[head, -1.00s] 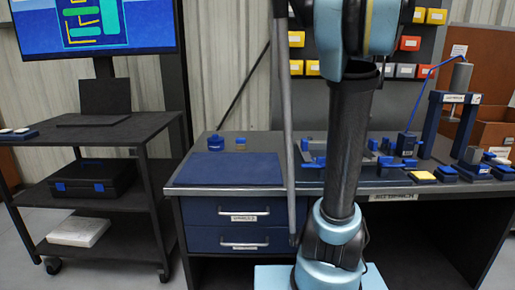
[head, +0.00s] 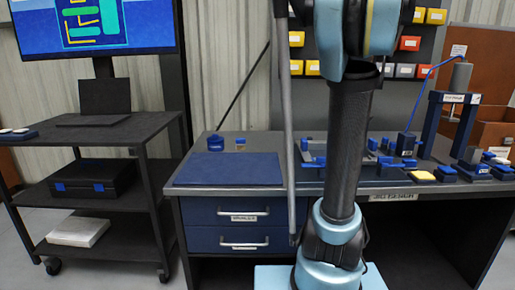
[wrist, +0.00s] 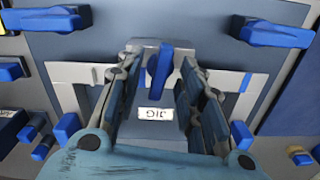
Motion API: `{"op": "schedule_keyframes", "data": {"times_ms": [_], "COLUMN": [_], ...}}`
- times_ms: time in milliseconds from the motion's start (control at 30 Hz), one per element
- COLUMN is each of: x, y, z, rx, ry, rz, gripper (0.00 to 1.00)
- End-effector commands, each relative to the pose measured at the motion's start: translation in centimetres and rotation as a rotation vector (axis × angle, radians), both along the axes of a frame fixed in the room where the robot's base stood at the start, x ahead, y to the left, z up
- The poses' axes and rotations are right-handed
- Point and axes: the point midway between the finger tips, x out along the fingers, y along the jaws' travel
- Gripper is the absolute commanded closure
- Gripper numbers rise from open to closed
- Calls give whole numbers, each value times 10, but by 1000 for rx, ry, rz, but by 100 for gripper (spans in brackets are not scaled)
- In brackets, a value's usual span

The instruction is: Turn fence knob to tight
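In the wrist view, a blue knob (wrist: 158,68) stands upright on a grey block with a white "JIG" label (wrist: 155,117). No tight or loose mark on it is readable. My gripper (wrist: 160,62) is open, with one finger on each side of the knob and block. Gaps show between the fingers and the knob; whether a finger touches the block I cannot tell. In the head view, my arm hides part of the fixture (head: 312,160) on the bench, and my gripper is not visible.
Blue clamp handles lie at the upper left (wrist: 50,20) and upper right (wrist: 275,33) of the wrist view. The bench also holds a blue mat (head: 228,170), a blue press frame (head: 432,125) and several small blue parts. A cart (head: 90,130) stands at left.

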Motion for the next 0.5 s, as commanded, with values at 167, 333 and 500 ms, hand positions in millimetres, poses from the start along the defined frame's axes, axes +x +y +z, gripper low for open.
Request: {"op": "schedule_keyframes", "data": {"times_ms": [167,333,500], "x": [0,0,0], "y": [0,0,0], "z": [8,22,36], "rx": [0,0,0], "ry": [0,0,0], "rz": [0,0,0], "gripper": [65,65,65]}}
